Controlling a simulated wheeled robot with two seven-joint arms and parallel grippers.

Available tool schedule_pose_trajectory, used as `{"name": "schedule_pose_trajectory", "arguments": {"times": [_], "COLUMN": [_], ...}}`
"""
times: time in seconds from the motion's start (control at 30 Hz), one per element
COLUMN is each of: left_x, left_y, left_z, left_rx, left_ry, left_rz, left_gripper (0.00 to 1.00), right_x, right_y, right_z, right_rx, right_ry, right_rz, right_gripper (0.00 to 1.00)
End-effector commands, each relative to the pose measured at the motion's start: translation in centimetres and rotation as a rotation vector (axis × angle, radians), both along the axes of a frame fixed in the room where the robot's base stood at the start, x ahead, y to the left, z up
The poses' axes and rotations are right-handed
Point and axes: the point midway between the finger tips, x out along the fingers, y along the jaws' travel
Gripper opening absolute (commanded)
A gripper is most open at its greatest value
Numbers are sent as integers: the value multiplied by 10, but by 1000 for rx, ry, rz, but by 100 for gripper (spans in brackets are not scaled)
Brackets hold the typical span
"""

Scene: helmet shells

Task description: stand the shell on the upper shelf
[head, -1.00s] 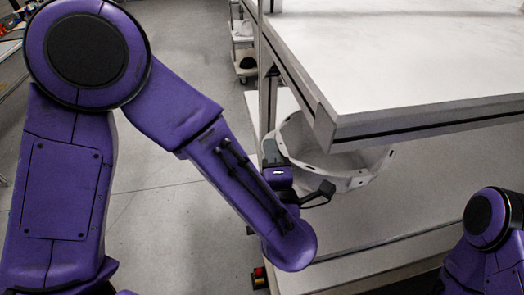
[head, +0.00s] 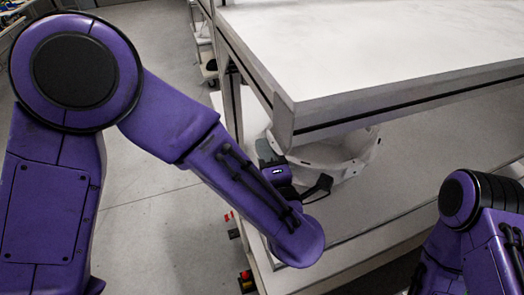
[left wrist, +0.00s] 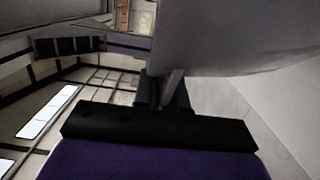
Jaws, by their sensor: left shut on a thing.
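The shell (head: 330,155) is a white, curved helmet shell with small dark slots along its rim. In the head view its upper part is hidden behind the edge of the upper shelf (head: 370,50). My left gripper (head: 284,168) is shut on the near left side of the shell, its fingertips mostly hidden there. In the left wrist view the gripper (left wrist: 166,92) meets the pale shell (left wrist: 235,35), which fills the upper right. I cannot tell whether the shell touches the lower shelf (head: 440,150). My right arm shows at lower right, its gripper out of view.
The upper shelf is bare where it shows, with a thick metal front edge (head: 400,105) close to the shell. A shelf post (head: 232,105) stands at the left. Open floor (head: 150,205) lies left of the unit.

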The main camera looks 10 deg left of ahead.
Motion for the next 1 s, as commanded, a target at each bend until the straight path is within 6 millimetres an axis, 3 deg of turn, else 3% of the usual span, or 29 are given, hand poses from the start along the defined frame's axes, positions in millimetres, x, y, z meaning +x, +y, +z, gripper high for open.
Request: {"name": "schedule_pose_trajectory", "arguments": {"times": [0.63, 0.67, 0.7, 0.73, 1.0], "left_x": [0, 0, 0, 0, -1], "left_y": [1, 1, 1, 1, 1], "left_z": [-12, -11, -11, -11, -12], "left_rx": [-1, -1, -1, -1, 2], "left_ry": [-2, -2, -2, -2, 1], "left_rz": [3, 3, 3, 3, 3], "left_gripper": [0, 21, 34, 41, 41], "right_x": [0, 0, 0, 0, 0], "right_y": [0, 0, 0, 0, 0], "right_z": [-10, -9, -9, -9, -10], "right_rx": [0, 0, 0, 0, 0], "right_ry": [0, 0, 0, 0, 0], "right_rz": [0, 0, 0, 0, 0], "right_gripper": [47, 47, 47, 47, 47]}}
